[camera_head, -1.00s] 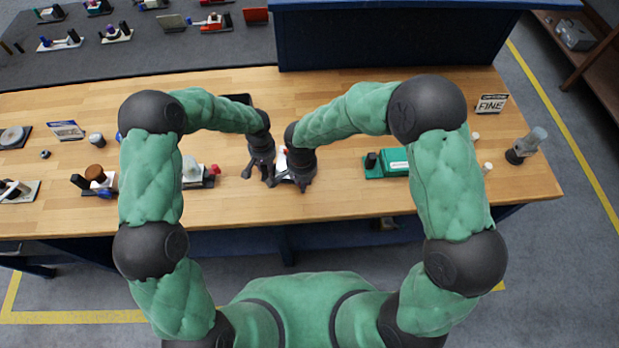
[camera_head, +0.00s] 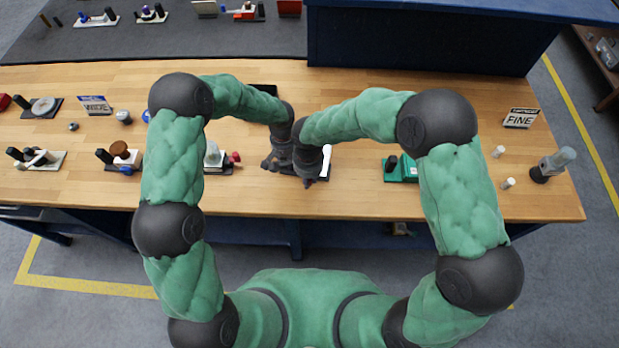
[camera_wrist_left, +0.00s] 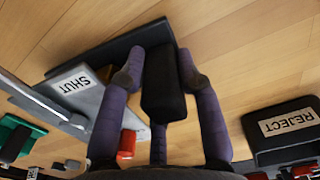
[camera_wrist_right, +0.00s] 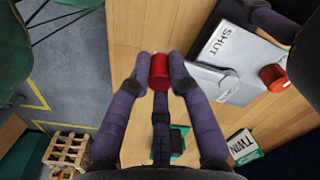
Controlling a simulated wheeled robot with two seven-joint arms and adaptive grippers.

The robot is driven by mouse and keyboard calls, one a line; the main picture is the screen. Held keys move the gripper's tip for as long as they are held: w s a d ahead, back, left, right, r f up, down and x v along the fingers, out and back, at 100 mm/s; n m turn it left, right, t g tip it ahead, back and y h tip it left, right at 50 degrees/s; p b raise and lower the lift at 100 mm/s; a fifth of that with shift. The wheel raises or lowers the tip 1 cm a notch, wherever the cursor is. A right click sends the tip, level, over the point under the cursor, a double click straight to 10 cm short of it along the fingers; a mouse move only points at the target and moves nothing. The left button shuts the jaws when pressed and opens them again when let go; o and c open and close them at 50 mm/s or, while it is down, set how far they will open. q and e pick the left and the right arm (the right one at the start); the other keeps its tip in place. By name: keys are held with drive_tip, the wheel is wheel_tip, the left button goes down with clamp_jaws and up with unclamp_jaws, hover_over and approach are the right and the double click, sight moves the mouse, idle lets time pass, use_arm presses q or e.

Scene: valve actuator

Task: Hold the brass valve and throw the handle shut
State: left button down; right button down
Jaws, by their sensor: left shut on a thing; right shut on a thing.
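The valve fixture (camera_head: 327,160) stands on the table under my grippers, with a pale plate marked SHUT (camera_wrist_left: 72,86) on a dark base. A small brass-coloured part (camera_wrist_left: 105,73) shows beside the plate in the left wrist view; most of the valve is hidden. My left gripper (camera_wrist_left: 160,75) is shut on a black block at the fixture's edge. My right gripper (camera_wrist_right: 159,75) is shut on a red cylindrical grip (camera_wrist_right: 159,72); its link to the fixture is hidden. A second red knob (camera_wrist_right: 272,76) sits by the plate in the right wrist view.
A black REJECT tray (camera_wrist_left: 285,130) lies near my left gripper. A green-based device (camera_head: 400,168) stands right of the fixture, and another with a red knob (camera_head: 218,158) stands left.

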use_arm(q)
drive_tip(key=shift+s+f, duration=0.25)
drive_tip(key=shift+s, duration=0.1)
use_arm(e)
drive_tip(key=shift+w+a+r, duration=0.1)
drive_tip(key=shift+w+r, duration=0.1)
drive_tip(key=shift+w, duration=0.1)
drive_tip(key=c, duration=1.1)
unclamp_jaws()
drive_tip(key=shift+c, duration=0.2)
drive_tip(key=shift+s+f, duration=0.1)
use_arm(q)
drive_tip(key=shift+w, duration=0.1)
use_arm(e)
wheel_tip(320, 180, up, 12)
drive_tip(key=shift+s, duration=0.1)
